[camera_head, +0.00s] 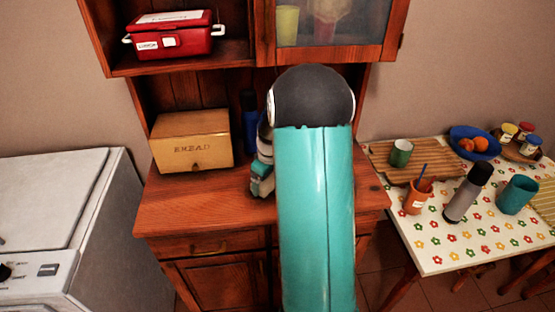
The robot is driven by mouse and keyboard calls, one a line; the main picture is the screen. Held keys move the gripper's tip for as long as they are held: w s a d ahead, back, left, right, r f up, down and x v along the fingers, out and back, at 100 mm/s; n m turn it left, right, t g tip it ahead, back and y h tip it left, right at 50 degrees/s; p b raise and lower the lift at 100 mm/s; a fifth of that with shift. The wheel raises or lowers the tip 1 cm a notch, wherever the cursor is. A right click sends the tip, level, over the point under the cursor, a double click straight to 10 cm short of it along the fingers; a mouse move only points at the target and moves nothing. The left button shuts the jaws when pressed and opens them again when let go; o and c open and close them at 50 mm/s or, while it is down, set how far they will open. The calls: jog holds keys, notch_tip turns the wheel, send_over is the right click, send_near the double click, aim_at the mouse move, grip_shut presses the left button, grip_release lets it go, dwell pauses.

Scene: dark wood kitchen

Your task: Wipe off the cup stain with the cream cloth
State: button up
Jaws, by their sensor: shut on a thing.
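My teal and dark arm rises through the middle of the view and covers much of the wooden hutch counter (185,205). My gripper (262,190) shows only in part, low over the counter at the left side of my arm. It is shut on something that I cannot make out. I see neither the cream cloth nor the cup stain; the part of the counter behind my arm is hidden.
A wooden bread box (192,140) stands on the counter, left of my gripper. A dark blue bottle (249,122) stands behind my gripper. A red box (173,34) sits on the shelf above. A flowered table (440,235) with cups and a flask (468,193) is at right.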

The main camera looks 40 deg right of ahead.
jog(key=shift+s+d, duration=0.75)
jog(key=shift+d, duration=0.3)
jog(key=shift+s+d, duration=0.15)
